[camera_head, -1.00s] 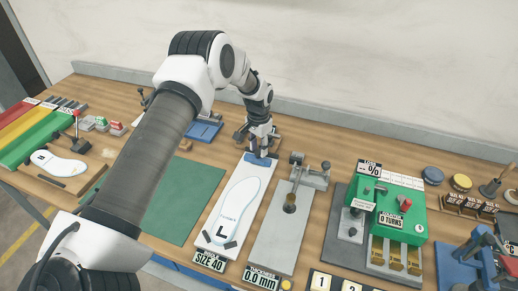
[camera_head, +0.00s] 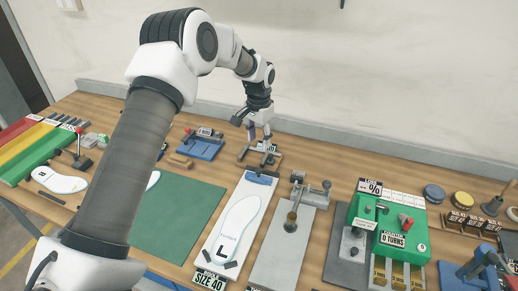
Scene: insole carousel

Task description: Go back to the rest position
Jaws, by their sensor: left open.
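My left arm reaches in from the lower left and arches over the bench. My left gripper (camera_head: 266,148) is open and empty, with its fingers pointing down. It is beyond the far end of the white size 40 board (camera_head: 212,245), near the back of the bench. A white insole marked L (camera_head: 238,222) lies on that board, below a blue clamp piece (camera_head: 262,178). My right gripper is not in view.
A green mat (camera_head: 185,215) lies left of the board, with a white piece (camera_head: 153,180) partly hidden by my arm. A grey plate with a clamp (camera_head: 278,250) and a green counter machine (camera_head: 390,225) stand to the right. A blue fixture (camera_head: 201,147) is at the back.

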